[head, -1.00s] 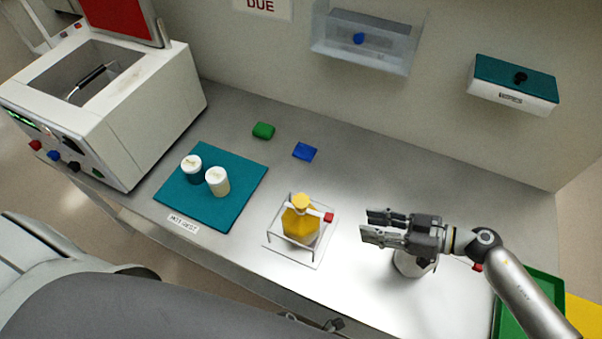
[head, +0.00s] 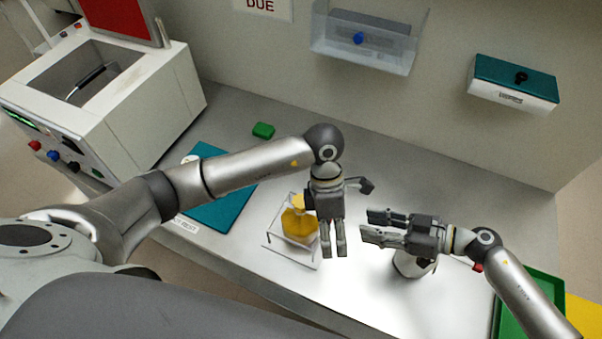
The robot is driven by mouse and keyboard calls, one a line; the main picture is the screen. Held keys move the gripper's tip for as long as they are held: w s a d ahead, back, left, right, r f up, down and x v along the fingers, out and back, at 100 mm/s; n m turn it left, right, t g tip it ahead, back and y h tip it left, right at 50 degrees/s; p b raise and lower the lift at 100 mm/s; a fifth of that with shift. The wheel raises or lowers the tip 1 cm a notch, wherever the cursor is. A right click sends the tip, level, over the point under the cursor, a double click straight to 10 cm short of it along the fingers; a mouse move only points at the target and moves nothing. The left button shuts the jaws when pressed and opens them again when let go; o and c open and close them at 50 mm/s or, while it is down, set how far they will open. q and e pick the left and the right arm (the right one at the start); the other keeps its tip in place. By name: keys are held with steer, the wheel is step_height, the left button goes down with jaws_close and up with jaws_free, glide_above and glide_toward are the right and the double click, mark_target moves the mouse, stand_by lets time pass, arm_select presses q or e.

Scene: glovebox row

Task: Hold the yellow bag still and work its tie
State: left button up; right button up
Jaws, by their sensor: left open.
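The yellow bag (head: 297,226) stands upright in a white frame stand (head: 275,244) on the bench. Its right side and the red-tipped tie are hidden behind my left gripper. My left gripper (head: 335,252) points down in front of the bag's right side, open, with nothing seen between its fingers; whether it touches the bag I cannot tell. My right gripper (head: 370,226) is open and empty to the right of the stand, its fingers pointing left towards the bag.
A green block (head: 263,130) lies behind. A white machine (head: 150,110) stands at left, a green tray (head: 545,290) at right. Wall bins (head: 365,45) hang behind.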

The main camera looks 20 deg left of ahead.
mark_target(301, 200)
arm_select(q)
steer(key=w+a+r+n+t+y, duration=0.1)
steer(key=w+a+r, duration=0.1)
steer(key=a, duration=0.1)
steer(key=w+a+r+n+t+y, duration=0.1)
steer(key=w+a+r+n, duration=0.1)
steer(key=a+r, duration=0.1)
steer(key=w+a+r+n+t, duration=0.1)
steer(key=w+a+r, duration=0.1)
steer(key=a+r, duration=0.1)
steer(key=shift+a+r+n+y, duration=0.2)
steer(key=shift+n+y, duration=0.2)
steer(key=shift+a, duration=0.2)
step_height(301, 200, down, 10)
steer(key=shift+w+f, duration=0.1)
steer(key=shift+f, duration=0.1)
jaws_close()
stand_by(0.5)
